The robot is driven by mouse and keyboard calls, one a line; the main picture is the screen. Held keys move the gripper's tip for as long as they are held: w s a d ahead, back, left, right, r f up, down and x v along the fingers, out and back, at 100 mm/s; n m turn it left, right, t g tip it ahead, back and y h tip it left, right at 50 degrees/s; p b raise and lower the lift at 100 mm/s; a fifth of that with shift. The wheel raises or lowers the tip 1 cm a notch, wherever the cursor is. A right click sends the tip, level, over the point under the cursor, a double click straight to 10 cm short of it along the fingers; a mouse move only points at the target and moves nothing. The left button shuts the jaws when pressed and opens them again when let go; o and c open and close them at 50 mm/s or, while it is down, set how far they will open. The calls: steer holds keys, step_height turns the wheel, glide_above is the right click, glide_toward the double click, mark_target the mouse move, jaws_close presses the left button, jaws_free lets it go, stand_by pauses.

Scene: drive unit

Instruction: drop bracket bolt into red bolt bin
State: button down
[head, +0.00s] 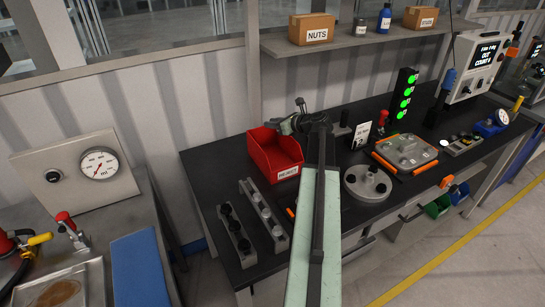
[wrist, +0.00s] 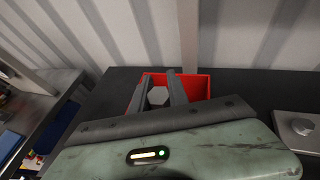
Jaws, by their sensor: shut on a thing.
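The red bolt bin (head: 263,161) stands on the dark bench with a white label on its front. It also shows in the wrist view (wrist: 203,86), behind and below the fingers. My gripper (head: 284,126) is over the bin's back part in the head view. In the wrist view my gripper (wrist: 171,92) is shut on the bracket bolt (wrist: 158,96), whose grey hexagonal head shows between the fingers against the bin's red inside. The bolt's shank is hidden, and I cannot make out the bolt in the head view.
Two racks with round parts (head: 234,226) stand in front of the bin at left. A round grey plate (head: 367,183) and an orange-edged fixture (head: 405,150) lie to the right. A shelf (head: 350,42) with boxes hangs above. The corrugated wall is close behind the bin.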

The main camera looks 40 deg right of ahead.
step_height(320, 180, down, 6)
steer(key=b, duration=0.5)
steer(key=shift+b, duration=0.4)
steer(key=c, duration=1.2)
jaws_free()
steer(key=p+v, duration=0.3)
steer(key=v, duration=0.4)
steer(key=shift+s+r, duration=0.2)
steer(key=shift+s, duration=0.15)
